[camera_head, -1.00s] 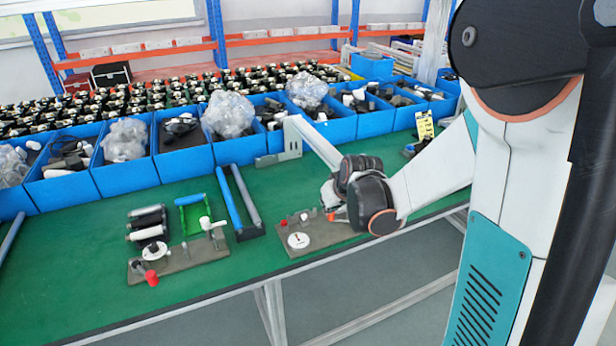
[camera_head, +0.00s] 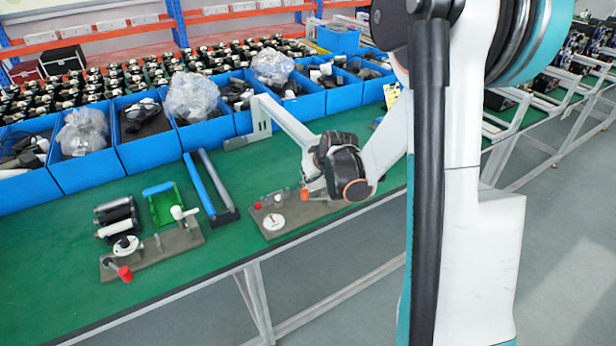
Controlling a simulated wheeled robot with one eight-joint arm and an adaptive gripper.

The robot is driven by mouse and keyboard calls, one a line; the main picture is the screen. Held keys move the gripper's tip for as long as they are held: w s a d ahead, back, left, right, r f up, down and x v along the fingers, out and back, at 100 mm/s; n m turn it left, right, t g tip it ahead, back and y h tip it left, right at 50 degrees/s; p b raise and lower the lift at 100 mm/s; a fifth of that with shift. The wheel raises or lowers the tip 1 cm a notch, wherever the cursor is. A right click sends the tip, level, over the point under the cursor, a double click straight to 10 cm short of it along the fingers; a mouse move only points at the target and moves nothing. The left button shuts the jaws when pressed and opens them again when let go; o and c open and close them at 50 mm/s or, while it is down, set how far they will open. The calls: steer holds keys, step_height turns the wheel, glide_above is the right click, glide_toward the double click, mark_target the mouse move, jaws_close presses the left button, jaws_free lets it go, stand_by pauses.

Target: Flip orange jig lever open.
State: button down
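A jig with a flat grey-brown base (camera_head: 278,229) lies near the front edge of the green table. It carries a white disc (camera_head: 273,222) and small posts. A small orange part, seemingly the lever (camera_head: 305,194), shows at its right end, right by my gripper (camera_head: 312,187). My gripper is low over that end of the jig, and my dark wrist covers much of it. I cannot see whether the fingers touch the lever or whether they are open. The lever's angle is too small to tell.
A second jig (camera_head: 182,240) with a red knob (camera_head: 125,273) stands to the left. Between the jigs are a green frame (camera_head: 164,204) and blue and grey bars (camera_head: 199,186). Blue bins (camera_head: 89,177) line the back. Bare green table lies at the far left.

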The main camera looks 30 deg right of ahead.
steer(key=b+x, duration=0.2)
steer(key=x, duration=0.5)
steer(key=shift+w+f, duration=0.2)
steer(key=shift+f, duration=0.1)
steer(key=shift+s, duration=0.15)
steer(key=s+n+y, duration=0.1)
steer(key=s+a+n+y+b, duration=0.1)
steer(key=n, duration=0.1)
steer(key=s+n+y, duration=0.1)
steer(key=n, duration=0.1)
steer(key=shift+s+a+g, duration=0.3)
steer(key=shift+a, duration=0.1)
steer(key=s+n+y, duration=0.1)
steer(key=n, duration=0.1)
steer(key=s+n+g+y+b, duration=0.1)
steer(key=s, duration=0.1)
steer(key=shift+a+n+y, duration=0.15)
steer(key=shift+n+y, duration=0.15)
steer(key=shift+n, duration=0.1)
steer(key=shift+s, duration=0.75)
steer(key=shift+s+g, duration=0.1)
steer(key=shift+g, duration=0.2)
